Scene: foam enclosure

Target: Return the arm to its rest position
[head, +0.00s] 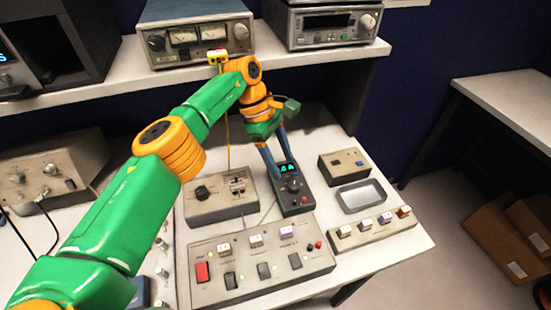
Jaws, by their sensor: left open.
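My left arm, green and orange, reaches in from the lower left across the bench. Its gripper (281,171) points down at the far end of a dark handheld meter (292,196) with a lit display and a dial. The two blue-grey fingers are spread apart, and their tips are close to the meter's display end. I cannot tell whether they touch it. The meter lies on the white bench (395,258). My right gripper is not in view.
A beige control panel (262,284) with buttons and a box with a knob (220,209) stand near the meter. A small dark box (344,165), a shallow tray (361,197) and a switch strip (371,230) lie right. A shelf (120,76) with instruments spans the back.

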